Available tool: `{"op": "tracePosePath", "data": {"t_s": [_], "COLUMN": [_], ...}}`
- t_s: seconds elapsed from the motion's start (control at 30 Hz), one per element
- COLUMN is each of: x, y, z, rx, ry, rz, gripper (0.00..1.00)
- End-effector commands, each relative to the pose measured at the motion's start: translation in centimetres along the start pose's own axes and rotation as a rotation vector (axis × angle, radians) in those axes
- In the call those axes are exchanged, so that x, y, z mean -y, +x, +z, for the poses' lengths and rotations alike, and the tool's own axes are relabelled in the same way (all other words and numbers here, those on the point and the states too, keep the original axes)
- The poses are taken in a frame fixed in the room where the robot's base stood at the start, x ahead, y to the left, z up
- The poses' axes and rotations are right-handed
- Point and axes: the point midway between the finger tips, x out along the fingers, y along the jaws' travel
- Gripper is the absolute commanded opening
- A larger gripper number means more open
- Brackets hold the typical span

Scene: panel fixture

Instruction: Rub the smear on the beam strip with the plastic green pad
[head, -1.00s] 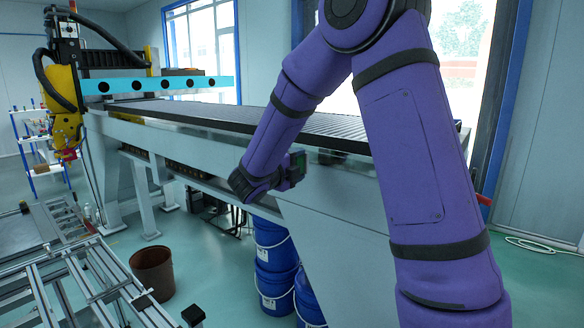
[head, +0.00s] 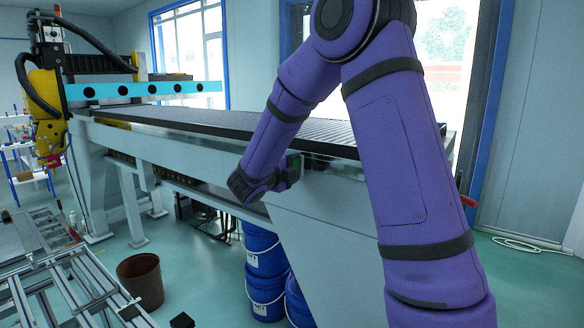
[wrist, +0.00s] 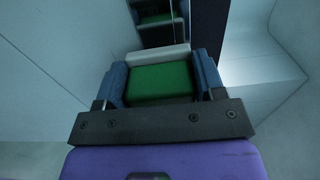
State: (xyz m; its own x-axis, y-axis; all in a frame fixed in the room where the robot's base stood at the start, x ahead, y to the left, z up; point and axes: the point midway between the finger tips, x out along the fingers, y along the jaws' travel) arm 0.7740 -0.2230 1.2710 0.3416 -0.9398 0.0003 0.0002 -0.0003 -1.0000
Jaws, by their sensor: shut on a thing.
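The green pad (wrist: 160,82) is held between the two blue fingers of my gripper (wrist: 162,74), with a pale layer along its far edge. In the head view my gripper (head: 292,169) is at the side of the long grey beam (head: 325,205), below its dark top. In the wrist view a dark, glossy strip (wrist: 158,37) lies just beyond the pad and shows a green reflection. The pad's pale edge is close to the strip; I cannot tell whether they touch. I cannot make out a smear in either view.
Blue buckets (head: 264,250) stand under the beam. A brown bin (head: 140,280) stands on the floor to the left, near a metal frame (head: 75,285). A yellow and black machine (head: 45,110) stands at the far left. Open floor lies at the right.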

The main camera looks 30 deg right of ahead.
Motion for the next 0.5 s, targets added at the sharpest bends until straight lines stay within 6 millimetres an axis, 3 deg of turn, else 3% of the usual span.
{"op": "tracePosePath", "data": {"t_s": [0.5], "x": [-0.02], "y": [0.6], "z": [0.0], "rx": [0.0], "ry": [0.0], "rz": [0.001], "gripper": [0.44]}}
